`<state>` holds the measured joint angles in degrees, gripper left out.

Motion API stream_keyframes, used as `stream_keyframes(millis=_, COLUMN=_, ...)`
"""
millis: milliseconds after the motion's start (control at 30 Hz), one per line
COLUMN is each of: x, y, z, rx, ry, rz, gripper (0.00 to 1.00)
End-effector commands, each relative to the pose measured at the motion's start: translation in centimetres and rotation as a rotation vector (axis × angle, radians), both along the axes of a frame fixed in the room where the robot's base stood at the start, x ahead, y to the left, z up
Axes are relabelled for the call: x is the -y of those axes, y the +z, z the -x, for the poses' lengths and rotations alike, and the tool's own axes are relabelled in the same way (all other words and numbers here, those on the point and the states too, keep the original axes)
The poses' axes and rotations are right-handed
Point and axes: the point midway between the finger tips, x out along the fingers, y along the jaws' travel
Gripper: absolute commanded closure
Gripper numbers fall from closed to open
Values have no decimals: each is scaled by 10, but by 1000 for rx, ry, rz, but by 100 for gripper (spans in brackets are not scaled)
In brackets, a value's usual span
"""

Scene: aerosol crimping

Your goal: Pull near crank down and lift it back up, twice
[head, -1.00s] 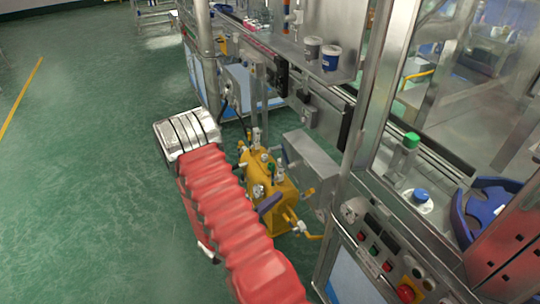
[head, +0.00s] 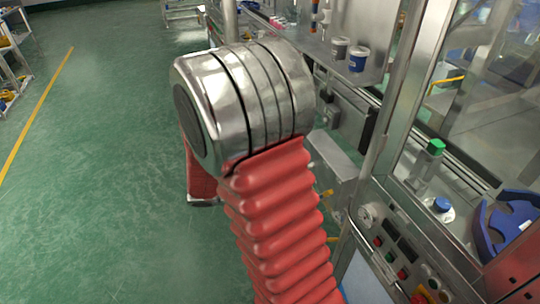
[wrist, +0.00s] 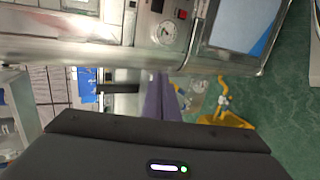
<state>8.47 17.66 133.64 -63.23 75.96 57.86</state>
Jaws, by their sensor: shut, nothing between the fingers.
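In the wrist view the yellow pump unit (wrist: 232,121) lies right of my gripper, with a bent yellow crank handle (wrist: 221,83) on it. My gripper's purple fingers (wrist: 163,82) are together, empty and apart from the handle. In the head view my arm hides my gripper and nearly all of the yellow unit. Only a small yellow piece (head: 333,240) shows beside the arm; I cannot tell which part it is.
A steel machine frame (head: 395,110) and a control panel (head: 392,258) with buttons stand on the right. A pressure gauge (wrist: 166,33) shows in the wrist view. Green floor (head: 100,170) on the left is open.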

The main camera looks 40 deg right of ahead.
Motion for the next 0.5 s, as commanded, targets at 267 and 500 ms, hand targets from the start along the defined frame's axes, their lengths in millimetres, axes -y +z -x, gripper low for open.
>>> stream_keyframes(millis=267, x=-42, y=20, z=12, rx=92, ry=-7, rz=-209, gripper=100)
stream_keyframes(millis=500, x=-83, y=33, z=16, rx=187, ry=34, rz=-397, gripper=100)
